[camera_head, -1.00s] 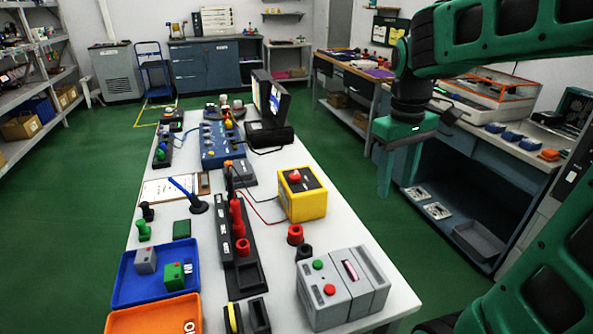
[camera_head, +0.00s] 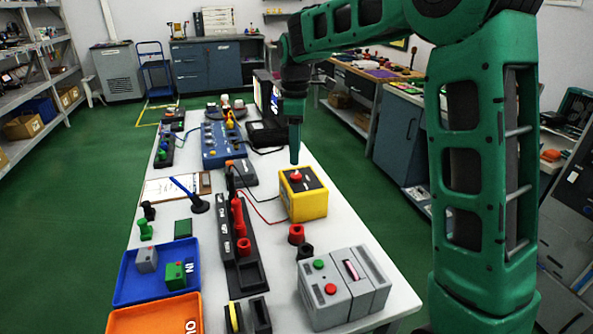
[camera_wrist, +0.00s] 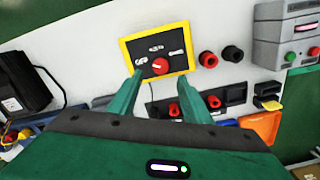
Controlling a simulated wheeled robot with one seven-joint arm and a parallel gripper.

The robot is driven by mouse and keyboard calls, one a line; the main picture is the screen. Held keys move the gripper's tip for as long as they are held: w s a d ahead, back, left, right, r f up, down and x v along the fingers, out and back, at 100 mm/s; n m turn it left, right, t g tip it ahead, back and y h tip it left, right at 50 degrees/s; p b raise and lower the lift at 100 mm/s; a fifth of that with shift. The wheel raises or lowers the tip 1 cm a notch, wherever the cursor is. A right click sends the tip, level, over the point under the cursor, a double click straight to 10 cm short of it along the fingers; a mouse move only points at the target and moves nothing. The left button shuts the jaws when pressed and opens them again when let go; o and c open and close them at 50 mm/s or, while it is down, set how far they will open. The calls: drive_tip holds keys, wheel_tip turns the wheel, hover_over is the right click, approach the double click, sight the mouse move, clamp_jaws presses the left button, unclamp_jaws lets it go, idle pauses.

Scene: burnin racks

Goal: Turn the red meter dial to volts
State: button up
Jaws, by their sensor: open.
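The yellow meter (camera_head: 303,203) stands on the white table, with a black top face and a red dial (camera_head: 295,177) on it. In the wrist view the meter (camera_wrist: 182,71) shows its black face with white lettering around the red dial (camera_wrist: 160,66), which has a white mark. The lettering is too small to read surely. My gripper (camera_head: 294,158) is above the meter, pointing down, apart from the dial. In the wrist view my gripper (camera_wrist: 160,82) has its two green fingers spread and empty, with the dial showing between and beyond the tips.
A grey box with buttons (camera_head: 345,287) stands at the table's near right. Red and black leads run from the meter to a black rack (camera_head: 236,240). Blue (camera_head: 128,285) and orange (camera_head: 120,318) trays lie at near left. A black monitor (camera_head: 262,95) stands behind.

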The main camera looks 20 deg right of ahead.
sight(296, 175)
wheel_tip(296, 175, down, 7)
idle(0.3)
